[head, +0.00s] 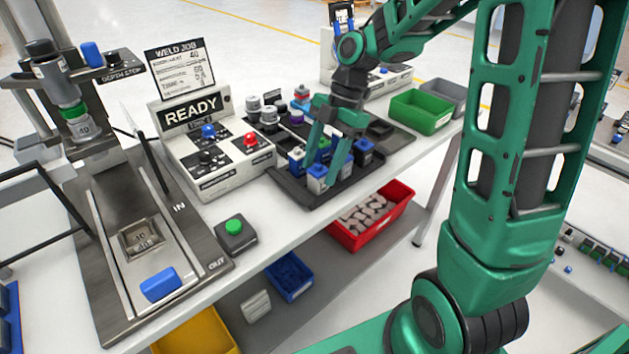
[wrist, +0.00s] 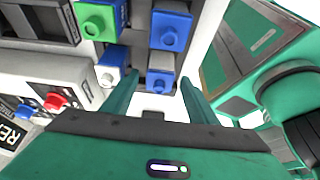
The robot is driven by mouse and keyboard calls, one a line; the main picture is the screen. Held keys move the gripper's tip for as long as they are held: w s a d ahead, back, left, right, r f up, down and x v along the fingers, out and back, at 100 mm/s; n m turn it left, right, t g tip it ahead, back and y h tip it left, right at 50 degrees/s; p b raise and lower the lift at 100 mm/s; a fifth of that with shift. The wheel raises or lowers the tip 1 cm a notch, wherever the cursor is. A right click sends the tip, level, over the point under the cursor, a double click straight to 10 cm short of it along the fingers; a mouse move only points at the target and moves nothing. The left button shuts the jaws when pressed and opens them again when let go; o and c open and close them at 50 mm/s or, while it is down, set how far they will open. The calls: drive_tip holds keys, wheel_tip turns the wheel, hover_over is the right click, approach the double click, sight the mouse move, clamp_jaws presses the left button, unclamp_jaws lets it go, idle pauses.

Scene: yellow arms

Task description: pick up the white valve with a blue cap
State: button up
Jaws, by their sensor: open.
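A white valve with a blue cap (head: 316,184) stands in the front left corner of the dark tray (head: 290,189). In the wrist view it is the pale block with a blue top (wrist: 162,70), just beyond and between my fingertips. Contact cannot be made out. The fingers partly hide the parts in the head view.
A green-capped part (wrist: 95,24) and another blue part (wrist: 170,28) stand close by in the tray. Taller knobs (head: 269,115) stand behind. The READY panel (head: 205,150) is on the left, and a green bin (head: 421,112) is on the right. A red bin (head: 372,216) is below.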

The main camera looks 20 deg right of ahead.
drive_tip(key=shift+x, duration=1.1)
drive_tip(key=c, duration=1.2)
drive_tip(key=shift+r, duration=0.15)
